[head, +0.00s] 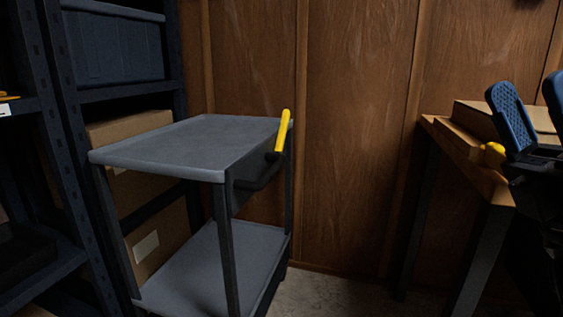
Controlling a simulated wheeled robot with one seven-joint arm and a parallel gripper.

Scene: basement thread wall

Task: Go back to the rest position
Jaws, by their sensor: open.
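My gripper (527,90) is at the right edge of the head view, with its two blue ribbed fingers pointing up. The fingers stand apart with nothing seen between them, so it is open. The right finger is cut off by the picture's edge. The gripper shows in front of the wooden workbench (459,143); I cannot tell how far it is from the bench top.
A grey two-shelf cart (180,141) with a yellow handle (283,131) stands left of centre. Dark metal shelving (60,130) holds a blue-grey bin (115,48) at left. A yellow object (492,153) is by the bench edge. Floor (335,295) shows between cart and bench.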

